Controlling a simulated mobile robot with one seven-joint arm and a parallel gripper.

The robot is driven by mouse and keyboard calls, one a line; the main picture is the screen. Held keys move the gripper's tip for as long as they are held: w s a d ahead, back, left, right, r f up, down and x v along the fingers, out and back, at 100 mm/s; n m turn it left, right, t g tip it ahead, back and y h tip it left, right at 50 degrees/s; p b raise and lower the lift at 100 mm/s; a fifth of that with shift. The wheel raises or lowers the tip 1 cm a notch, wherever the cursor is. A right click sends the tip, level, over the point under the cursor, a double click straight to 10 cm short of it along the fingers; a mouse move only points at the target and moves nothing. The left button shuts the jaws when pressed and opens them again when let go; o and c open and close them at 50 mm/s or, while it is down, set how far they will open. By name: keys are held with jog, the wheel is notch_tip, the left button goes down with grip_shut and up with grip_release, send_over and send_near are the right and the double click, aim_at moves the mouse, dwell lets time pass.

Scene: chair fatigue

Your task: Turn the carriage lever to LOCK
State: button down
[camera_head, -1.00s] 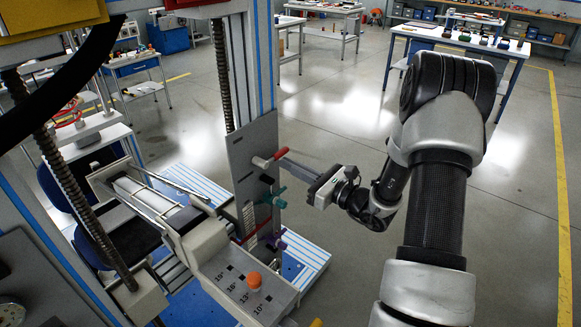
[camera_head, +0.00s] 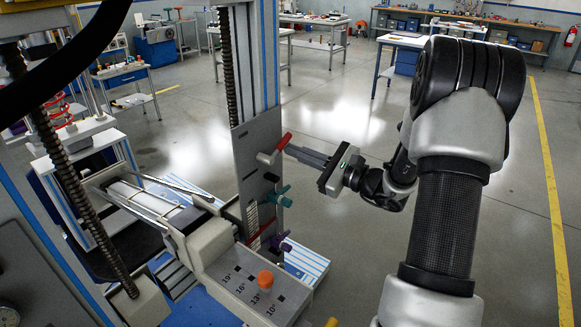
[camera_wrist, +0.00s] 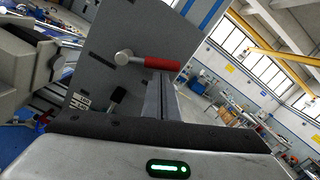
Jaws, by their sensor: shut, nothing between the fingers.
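A lever with a red handle (camera_head: 283,142) and a pale round hub sits high on an upright grey plate (camera_head: 250,150). The handle slants up to the right. It also shows in the wrist view (camera_wrist: 162,63), extending right from its hub (camera_wrist: 123,57). My gripper (camera_head: 291,151) is shut and empty, its fingertips at the handle's underside, touching or very close. In the wrist view the shut fingers (camera_wrist: 160,98) end just below the red handle. No LOCK marking is readable, and no label names the carriage lever.
A teal-handled lever (camera_head: 276,198) and a purple one (camera_head: 280,241) sit lower on the plate. An orange knob (camera_head: 265,279) stands on a numbered grey box (camera_head: 240,285) in front. Open floor (camera_head: 345,230) lies right of the machine.

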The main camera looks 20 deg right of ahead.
aim_at(285, 141)
jog(key=r+n+b, duration=0.1)
jog(key=n+b, duration=0.1)
jog(key=r+n+b, duration=0.1)
jog(key=n+b, duration=0.1)
jog(key=b, duration=0.1)
jog(key=a+r+n+b, duration=0.1)
jog(key=n+b, duration=0.1)
jog(key=b, duration=0.1)
jog(key=shift+s+n+g, duration=0.3)
jog(key=shift+s+n, duration=0.1)
jog(key=n+b, duration=0.2)
jog(key=s+a+r+n+b, duration=0.1)
jog(key=b, duration=0.2)
jog(key=a+r+n+b, duration=0.1)
jog(key=n+b, duration=0.1)
jog(key=b, duration=0.1)
jog(key=shift+s+r+n, duration=0.2)
jog(key=shift+s+n, duration=0.05)
jog(key=shift+n, duration=0.05)
jog(key=shift+s+a+r+b, duration=0.15)
jog(key=shift+s+r+b, duration=0.1)
jog(key=shift+b, duration=0.6)
jog(key=shift+a+r, duration=0.1)
jog(key=shift+r, duration=0.05)
